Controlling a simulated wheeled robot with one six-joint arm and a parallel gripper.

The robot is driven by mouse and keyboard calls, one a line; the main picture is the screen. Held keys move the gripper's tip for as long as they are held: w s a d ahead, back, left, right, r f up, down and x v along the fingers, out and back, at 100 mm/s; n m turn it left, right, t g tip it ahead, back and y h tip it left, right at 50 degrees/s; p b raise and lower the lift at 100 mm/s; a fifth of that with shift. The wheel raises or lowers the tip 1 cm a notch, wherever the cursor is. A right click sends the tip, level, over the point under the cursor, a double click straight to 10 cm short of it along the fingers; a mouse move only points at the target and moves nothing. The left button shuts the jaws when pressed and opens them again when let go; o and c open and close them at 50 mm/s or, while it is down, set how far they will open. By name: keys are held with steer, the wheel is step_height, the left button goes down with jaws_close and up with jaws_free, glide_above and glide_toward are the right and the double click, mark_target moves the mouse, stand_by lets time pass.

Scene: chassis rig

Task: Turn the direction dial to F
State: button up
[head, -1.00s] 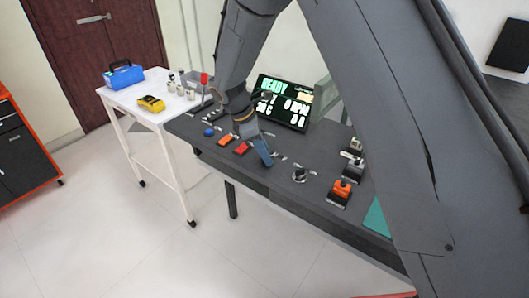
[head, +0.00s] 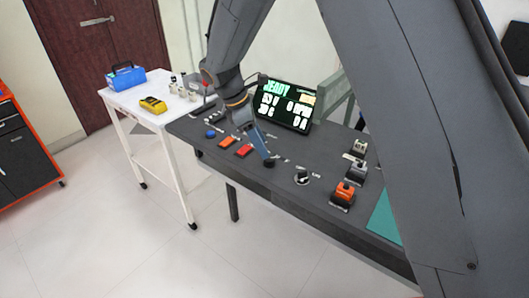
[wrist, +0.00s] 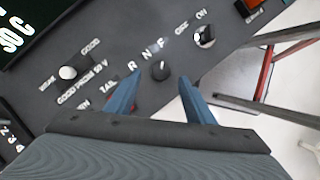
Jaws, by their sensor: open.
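The direction dial (wrist: 160,71) is a small dark round knob on the grey panel, with the letters R, N and F beside it in the wrist view. A small light mark shows on its upper side; I cannot tell for sure which letter it faces. In the head view the dial (head: 269,163) is a dark spot at my fingertips, partly hidden. My gripper (head: 264,155) is open and empty. In the wrist view its two blue fingers stand either side of the dial, with gaps; I cannot tell their height over the panel.
An OFF/ON knob (wrist: 204,37) sits just right of the dial. A pale-topped knob (wrist: 68,73) is to the left. Orange (head: 227,142) and red (head: 243,150) buttons, a lit screen (head: 285,104) and an orange-topped block (head: 343,192) are on the grey table. A white side table (head: 160,95) stands left.

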steer(key=shift+v, duration=1.4)
